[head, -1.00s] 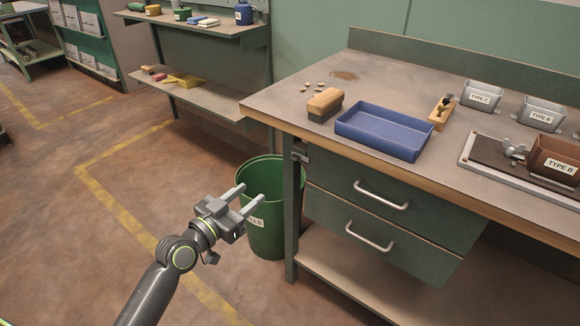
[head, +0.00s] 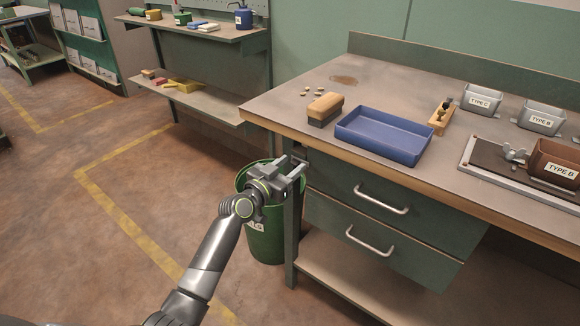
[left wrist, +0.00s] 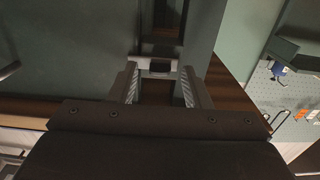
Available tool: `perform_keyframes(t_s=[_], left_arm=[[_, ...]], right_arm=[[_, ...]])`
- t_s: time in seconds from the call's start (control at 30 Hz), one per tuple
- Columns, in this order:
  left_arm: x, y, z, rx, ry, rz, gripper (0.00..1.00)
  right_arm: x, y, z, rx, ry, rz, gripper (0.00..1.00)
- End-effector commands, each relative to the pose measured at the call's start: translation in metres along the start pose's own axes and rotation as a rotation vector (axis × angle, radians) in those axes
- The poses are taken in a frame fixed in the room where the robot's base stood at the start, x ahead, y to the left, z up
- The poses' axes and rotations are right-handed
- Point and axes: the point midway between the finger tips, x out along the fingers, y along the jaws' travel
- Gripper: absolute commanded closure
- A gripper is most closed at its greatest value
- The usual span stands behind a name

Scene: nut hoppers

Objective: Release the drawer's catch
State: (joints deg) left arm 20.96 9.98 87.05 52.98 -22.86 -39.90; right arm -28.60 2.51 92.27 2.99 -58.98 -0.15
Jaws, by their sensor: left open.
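The bench has two green drawers, an upper one (head: 340,183) and a lower one (head: 335,222), each with a bar handle; both look shut. The drawer's catch (head: 299,154) is a small dark part at the bench's left front corner, under the top, now mostly hidden by my gripper. My left gripper (head: 296,166) is open at that corner, its fingers pointing at the catch. In the left wrist view a small dark block, likely the catch (left wrist: 160,68), lies between the two fingertips (left wrist: 160,82); whether they touch it I cannot tell. My right gripper is out of view.
A green bin (head: 265,235) stands under my left gripper, close to the bench leg (head: 291,240). On the bench top are a blue tray (head: 385,150), a brush (head: 325,108), a wooden block with a dark fitting (head: 441,115) and labelled hoppers (head: 482,97). Open floor lies left.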

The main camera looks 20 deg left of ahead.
Motion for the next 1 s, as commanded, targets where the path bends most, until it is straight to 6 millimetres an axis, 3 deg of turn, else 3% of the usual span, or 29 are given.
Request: perform_keyframes(t_s=[0.37,0.7,1.0], left_arm=[[0.0055,0.0000,0.0000,0.000,0.000,0.000,0.56],[0.0052,0.0000,0.0002,0.000,-0.001,0.000,1.00],[0.0051,-0.0002,0.0003,-0.033,-0.001,0.000,1.00]], right_arm=[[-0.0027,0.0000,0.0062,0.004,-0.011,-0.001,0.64],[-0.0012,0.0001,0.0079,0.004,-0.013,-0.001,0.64],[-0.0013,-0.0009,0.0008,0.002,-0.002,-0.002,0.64]])
